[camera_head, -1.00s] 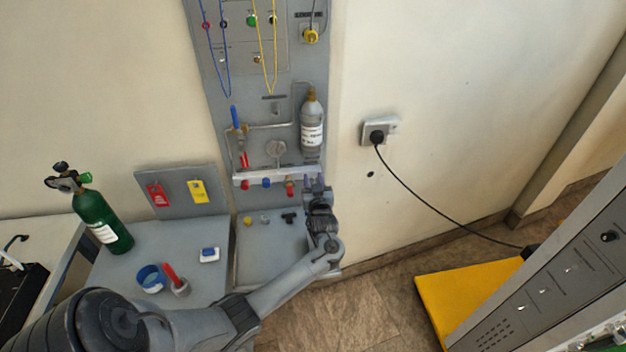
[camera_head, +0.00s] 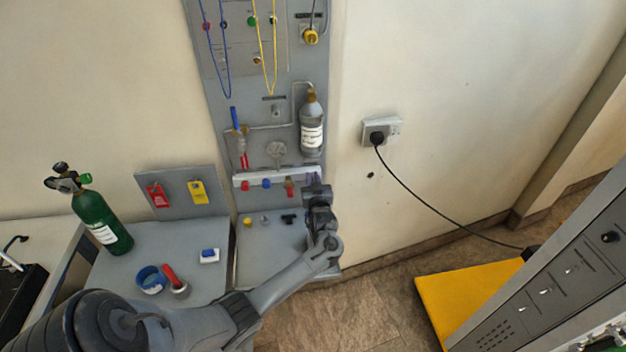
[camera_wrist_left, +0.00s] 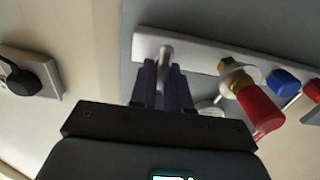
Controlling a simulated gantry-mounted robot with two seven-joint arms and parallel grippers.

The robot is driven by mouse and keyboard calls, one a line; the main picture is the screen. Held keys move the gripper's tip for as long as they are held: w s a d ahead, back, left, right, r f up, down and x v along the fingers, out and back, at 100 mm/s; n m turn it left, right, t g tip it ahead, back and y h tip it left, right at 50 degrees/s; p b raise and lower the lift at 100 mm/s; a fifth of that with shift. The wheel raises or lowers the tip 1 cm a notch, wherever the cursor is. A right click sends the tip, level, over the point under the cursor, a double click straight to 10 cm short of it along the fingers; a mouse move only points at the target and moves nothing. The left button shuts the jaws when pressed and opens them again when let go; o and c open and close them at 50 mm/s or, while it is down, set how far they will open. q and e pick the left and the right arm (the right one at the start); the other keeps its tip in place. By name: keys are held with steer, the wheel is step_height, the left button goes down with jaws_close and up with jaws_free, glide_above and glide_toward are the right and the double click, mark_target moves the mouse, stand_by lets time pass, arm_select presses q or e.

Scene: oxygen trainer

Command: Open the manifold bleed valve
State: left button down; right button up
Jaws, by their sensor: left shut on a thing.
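The manifold is a white bar (camera_head: 277,179) low on the grey wall panel, and it crosses the top of the left wrist view (camera_wrist_left: 198,56). A small grey metal stem (camera_wrist_left: 166,54) sticks out near its end. My left gripper (camera_head: 313,179) is at the bar's right end. In the left wrist view its dark fingers (camera_wrist_left: 164,82) are shut on the stem, one on each side. The stem's tip is partly hidden between the fingers. My right gripper is not in view.
Close beside the fingers are a red knob (camera_wrist_left: 257,106) on a brass fitting and a blue knob (camera_wrist_left: 283,82). A grey bottle (camera_head: 312,125) hangs above. A wall socket (camera_head: 380,131) with a black cable is to the right.

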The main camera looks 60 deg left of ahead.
arm_select(q)
steer(key=shift+f+n, duration=0.1)
steer(key=shift+n, duration=0.2)
step_height(320, 180, down, 4)
steer(key=n+b, duration=1.4)
steer(key=n, duration=0.2)
steer(key=n+b, duration=1.4)
steer(key=n, duration=0.3)
steer(key=shift+s, duration=0.15)
steer(key=shift+r+n+b, duration=0.2)
steer(key=shift+n+b, duration=0.7)
steer(key=shift+b, duration=0.1)
steer(key=shift+r+n+b, duration=0.1)
steer(key=shift+n+b, duration=0.2)
steer(key=shift+b, duration=0.05)
